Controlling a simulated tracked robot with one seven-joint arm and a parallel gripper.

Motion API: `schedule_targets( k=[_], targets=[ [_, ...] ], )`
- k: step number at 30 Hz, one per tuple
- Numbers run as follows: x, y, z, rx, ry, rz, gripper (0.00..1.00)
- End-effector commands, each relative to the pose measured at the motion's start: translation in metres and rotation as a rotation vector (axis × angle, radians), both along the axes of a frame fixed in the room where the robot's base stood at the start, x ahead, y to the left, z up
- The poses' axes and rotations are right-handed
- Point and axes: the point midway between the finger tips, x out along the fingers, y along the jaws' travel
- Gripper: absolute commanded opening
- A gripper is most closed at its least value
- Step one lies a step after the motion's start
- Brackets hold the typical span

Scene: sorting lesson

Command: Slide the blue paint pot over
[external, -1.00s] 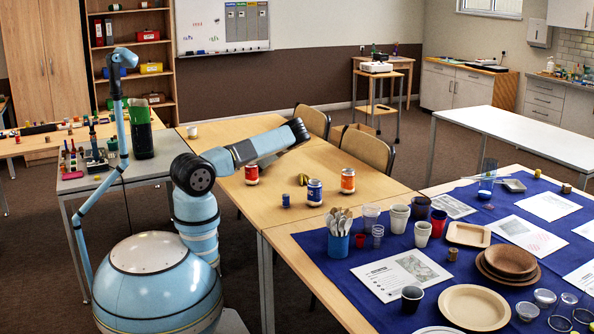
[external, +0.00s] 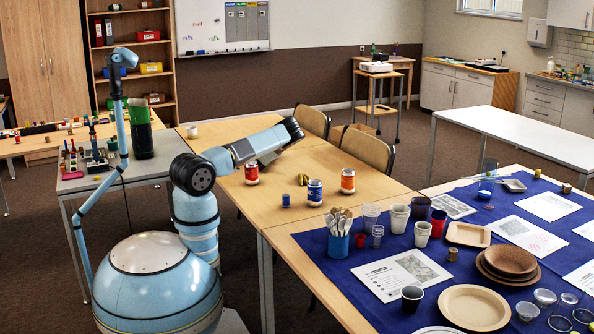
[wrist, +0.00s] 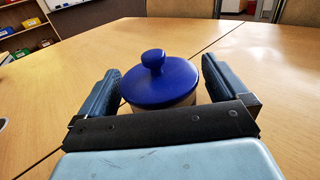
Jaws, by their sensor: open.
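In the wrist view a pot with a glossy blue lid and round knob (wrist: 160,82) stands on the wooden table, its pale body showing just under the lid. My gripper (wrist: 162,68) is open, with one finger on each side of the pot. A small gap shows beside the lid at the right; contact at the left is hard to tell. The front of the pot's body is hidden by my gripper's dark bar. In the external view my arm reaches over the table, and I cannot make out the fingers or this lidded pot there.
A blue-labelled can (external: 314,192), red can (external: 252,174), orange can (external: 348,181) and small blue item (external: 286,200) stand on the wooden table (external: 345,219). A spoon-filled holder (external: 338,246) stands nearer. The wood right of the pot looks clear in the wrist view.

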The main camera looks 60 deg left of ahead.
Motion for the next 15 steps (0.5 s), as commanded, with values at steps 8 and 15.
schedule_targets(
  k=[8, 15],
  targets=[
    [0.0005, 0.0006, -0.0002, 0.0, 0.0, 0.0, 1.0],
    [0.0005, 0.0005, -0.0002, 0.0, 0.0, 0.0, 0.77]
  ],
)
